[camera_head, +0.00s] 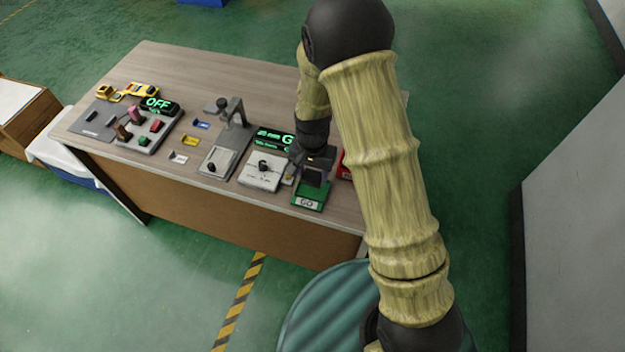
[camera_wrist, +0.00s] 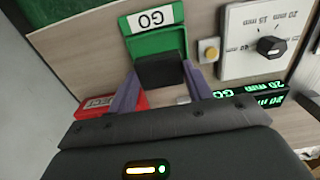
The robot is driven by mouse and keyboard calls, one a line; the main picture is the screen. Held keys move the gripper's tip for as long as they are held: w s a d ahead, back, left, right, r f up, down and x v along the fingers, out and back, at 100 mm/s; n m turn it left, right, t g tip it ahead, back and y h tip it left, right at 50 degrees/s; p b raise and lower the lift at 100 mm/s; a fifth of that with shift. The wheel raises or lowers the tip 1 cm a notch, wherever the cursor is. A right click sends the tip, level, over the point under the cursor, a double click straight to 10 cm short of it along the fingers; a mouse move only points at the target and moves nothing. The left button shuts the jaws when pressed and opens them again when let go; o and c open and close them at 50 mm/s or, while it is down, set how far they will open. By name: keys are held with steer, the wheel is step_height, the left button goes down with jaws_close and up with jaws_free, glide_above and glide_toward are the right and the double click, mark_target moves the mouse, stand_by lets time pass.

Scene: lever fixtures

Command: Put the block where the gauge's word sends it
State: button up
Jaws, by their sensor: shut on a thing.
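My gripper (camera_head: 316,163) is over the green tray (camera_head: 322,207), whose front label reads "GO". In the wrist view my gripper's purple fingers (camera_wrist: 160,84) are shut on a dark block (camera_wrist: 161,70). The block overlaps the green tray (camera_wrist: 170,43) in that view; I cannot tell whether it touches the tray. The gauge's display (camera_wrist: 250,99) shows green text reading "20 mm" and "GO". A red tray (camera_wrist: 128,101), its label ending in "ECT", lies beside the green one; in the head view my arm mostly hides it.
The white gauge box (camera_wrist: 240,40) with a black knob and a yellow button (camera_wrist: 208,49) stands next to the green tray. A lever press (camera_head: 222,150), small coloured clips and a panel with an "OFF" display (camera_head: 158,104) stand further left on the table (camera_head: 262,85).

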mark_target(313, 176)
steer(key=shift+f, duration=0.2)
steer(key=shift+f, duration=1.9)
steer(key=o, duration=0.8)
steer(key=shift+f, duration=0.1)
steer(key=shift+c, duration=0.2)
